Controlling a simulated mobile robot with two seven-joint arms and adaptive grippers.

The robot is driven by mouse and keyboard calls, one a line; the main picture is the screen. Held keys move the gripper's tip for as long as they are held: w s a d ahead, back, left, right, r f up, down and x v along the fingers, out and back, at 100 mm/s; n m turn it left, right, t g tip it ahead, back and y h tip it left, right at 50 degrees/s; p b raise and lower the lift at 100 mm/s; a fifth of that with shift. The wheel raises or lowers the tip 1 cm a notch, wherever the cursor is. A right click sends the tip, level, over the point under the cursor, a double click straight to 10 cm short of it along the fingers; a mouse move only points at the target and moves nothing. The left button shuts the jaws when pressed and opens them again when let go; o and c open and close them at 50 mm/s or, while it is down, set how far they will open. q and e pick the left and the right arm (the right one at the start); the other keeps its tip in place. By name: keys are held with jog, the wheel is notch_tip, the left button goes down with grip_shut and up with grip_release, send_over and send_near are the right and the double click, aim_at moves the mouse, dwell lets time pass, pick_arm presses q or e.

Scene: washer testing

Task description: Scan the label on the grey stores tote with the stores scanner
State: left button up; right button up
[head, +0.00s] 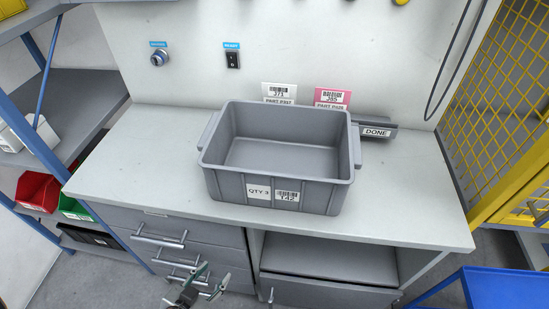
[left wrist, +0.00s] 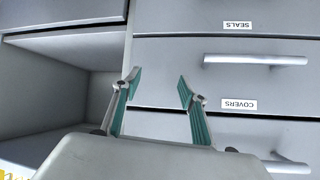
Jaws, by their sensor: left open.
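The grey stores tote (head: 227,184) stands upright on the workbench and looks empty. Its front wall carries a "QTY 3" card and a barcode label (head: 287,195) reading "T42", facing me. I cannot make out a stores scanner in either view. My left gripper (head: 210,279) is low in front of the bench drawers, below the worktop and well apart from the tote. In the left wrist view the left gripper (left wrist: 159,84) is open and empty, facing the drawer fronts. My right gripper is not in view.
The worktop (head: 400,205) is clear on both sides of the tote. A "DONE" tray (head: 376,132) and white and pink cards (head: 332,98) are behind it. Drawers with bar handles (head: 160,238) and an open shelf (head: 330,262) are below. A blue cart (head: 508,287) stands at right.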

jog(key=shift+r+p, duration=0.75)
jog(key=shift+p, duration=0.35)
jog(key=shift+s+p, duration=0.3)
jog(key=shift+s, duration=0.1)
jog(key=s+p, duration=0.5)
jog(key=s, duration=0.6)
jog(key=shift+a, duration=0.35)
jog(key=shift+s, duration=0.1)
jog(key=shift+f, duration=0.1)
